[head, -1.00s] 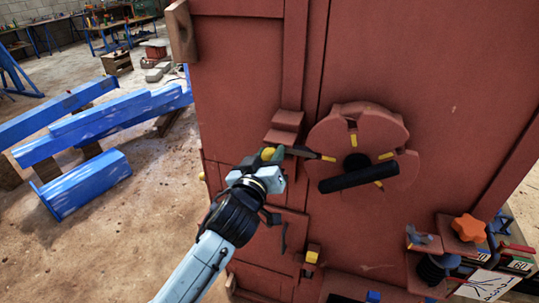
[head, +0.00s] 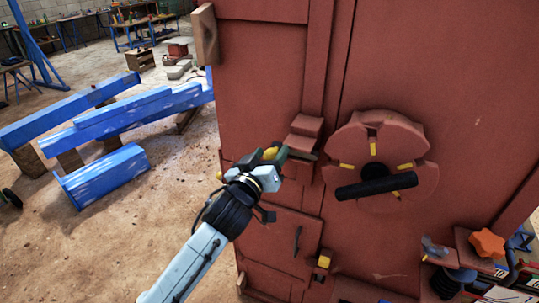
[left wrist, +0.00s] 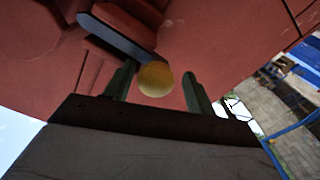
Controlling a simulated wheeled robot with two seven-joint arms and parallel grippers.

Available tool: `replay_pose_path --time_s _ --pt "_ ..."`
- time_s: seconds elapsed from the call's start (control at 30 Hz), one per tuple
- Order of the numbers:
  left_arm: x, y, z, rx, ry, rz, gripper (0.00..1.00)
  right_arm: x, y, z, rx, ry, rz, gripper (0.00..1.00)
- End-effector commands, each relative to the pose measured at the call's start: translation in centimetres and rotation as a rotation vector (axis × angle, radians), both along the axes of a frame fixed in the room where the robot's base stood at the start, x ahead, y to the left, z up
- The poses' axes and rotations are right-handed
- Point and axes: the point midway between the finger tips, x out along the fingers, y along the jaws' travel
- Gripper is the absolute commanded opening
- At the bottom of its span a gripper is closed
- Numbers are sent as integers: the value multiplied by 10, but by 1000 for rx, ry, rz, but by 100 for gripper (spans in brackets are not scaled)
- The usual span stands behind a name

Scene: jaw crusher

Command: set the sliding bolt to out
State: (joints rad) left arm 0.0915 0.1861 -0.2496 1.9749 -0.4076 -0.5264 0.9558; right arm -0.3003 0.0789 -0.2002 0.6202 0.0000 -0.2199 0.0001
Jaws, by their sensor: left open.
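The sliding bolt (head: 301,153) is a grey bar with a round yellow knob (head: 270,153) on the red machine front. Its right end stops short of the round notched disc (head: 425,180), with a gap between them. My left gripper (head: 268,158) is at the knob, in front of the red panel. In the left wrist view the fingers (left wrist: 155,85) stand apart on either side of the yellow knob (left wrist: 155,78), and the bar (left wrist: 118,36) runs up to the left. Whether a finger touches the knob I cannot tell. My right gripper is not in view.
The disc has yellow marks and a black bar handle (head: 376,187). A red block (head: 305,127) juts out just above the bolt. An orange star knob (head: 487,243) is at the lower right. Blue beams (head: 105,175) lie on the floor at left, with open ground around them.

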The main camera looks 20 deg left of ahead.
Motion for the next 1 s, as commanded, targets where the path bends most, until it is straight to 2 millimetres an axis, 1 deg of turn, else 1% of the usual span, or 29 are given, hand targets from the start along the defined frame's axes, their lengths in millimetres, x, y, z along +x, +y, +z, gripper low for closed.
replay_pose_path --time_s 0.17,0.27,0.37,0.6,0.7,0.83,1.0 --pt "-4 -1 -1 -2 1 -1 55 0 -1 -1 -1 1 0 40" --pt "-15 -1 -2 -2 2 -2 55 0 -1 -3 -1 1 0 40" --pt "-32 0 -2 -4 1 -3 55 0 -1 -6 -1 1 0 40" --pt "-85 2 -2 -3 2 0 55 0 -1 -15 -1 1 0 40" --pt "-104 3 -2 -2 2 0 55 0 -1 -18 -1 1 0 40" --pt "-121 4 -2 -1 1 1 55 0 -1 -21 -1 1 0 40" --pt "-132 5 0 0 0 1 55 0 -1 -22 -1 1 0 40"
